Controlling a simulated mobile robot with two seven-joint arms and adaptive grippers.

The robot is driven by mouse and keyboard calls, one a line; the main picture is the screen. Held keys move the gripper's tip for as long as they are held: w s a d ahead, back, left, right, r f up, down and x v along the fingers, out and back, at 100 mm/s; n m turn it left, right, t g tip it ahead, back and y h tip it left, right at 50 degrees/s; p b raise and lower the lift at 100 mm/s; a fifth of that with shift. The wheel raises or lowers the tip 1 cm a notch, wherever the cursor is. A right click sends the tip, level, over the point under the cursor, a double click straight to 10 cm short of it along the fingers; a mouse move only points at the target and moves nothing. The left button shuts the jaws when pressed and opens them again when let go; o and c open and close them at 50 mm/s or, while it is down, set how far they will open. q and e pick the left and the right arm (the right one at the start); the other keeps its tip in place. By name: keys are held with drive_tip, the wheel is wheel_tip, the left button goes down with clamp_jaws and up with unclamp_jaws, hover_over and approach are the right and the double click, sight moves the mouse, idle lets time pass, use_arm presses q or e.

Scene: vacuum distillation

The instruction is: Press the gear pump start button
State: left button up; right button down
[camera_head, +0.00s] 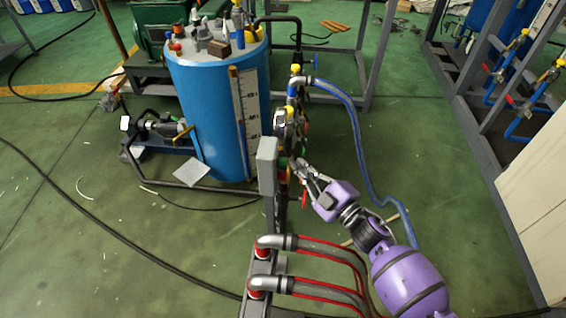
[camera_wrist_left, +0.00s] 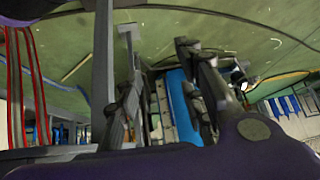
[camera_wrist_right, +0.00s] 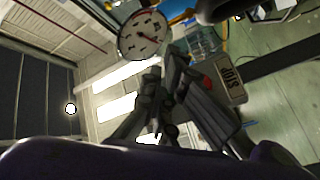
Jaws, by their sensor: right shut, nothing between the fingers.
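A grey control box (camera_head: 267,166) stands on a post in front of the blue tank in the head view. Small green and red parts show at its right side, too small to tell apart as buttons. My left gripper (camera_wrist_left: 158,72) is open and empty.
A blue tank (camera_head: 205,115) stands behind the box. A pressure gauge (camera_wrist_right: 144,36) is near my right fingertips. A blue hose (camera_head: 350,120) runs to the right, and grey pipes with red lines (camera_head: 318,246) lie in front.

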use_arm(q)
drive_tip(key=shift+r, duration=0.15)
use_arm(e)
drive_tip(key=s+d, duration=0.1)
drive_tip(key=d, duration=0.5)
drive_tip(key=shift+s+d, duration=0.15)
drive_tip(key=shift+d, duration=0.1)
use_arm(q)
drive_tip(key=shift+s, duration=0.15)
idle(0.4)
drive_tip(key=shift+s+a, duration=0.1)
drive_tip(key=shift+s, duration=0.3)
